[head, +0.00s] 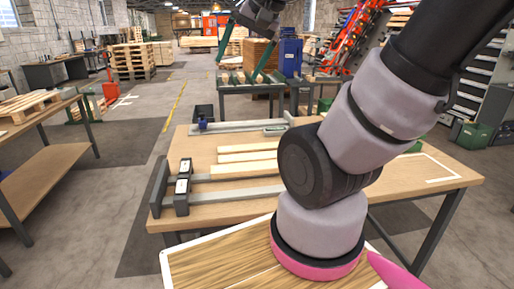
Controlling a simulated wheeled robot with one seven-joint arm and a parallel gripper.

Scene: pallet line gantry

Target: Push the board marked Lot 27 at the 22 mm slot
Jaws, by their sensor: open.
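Several pale boards (248,157) lie side by side across the wooden table (205,140), between a rear and a front metal rail. No Lot 27 mark is readable, so I cannot tell which board it is. My gripper (239,68) hangs at the top of the head view, green fingers spread and empty. It appears above and beyond the boards. My arm hides the boards' right ends.
A blue clamp-like part (202,122) sits on the rear rail. A workbench (45,150) is at left, pallets (132,60) farther back. The floor between is open.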

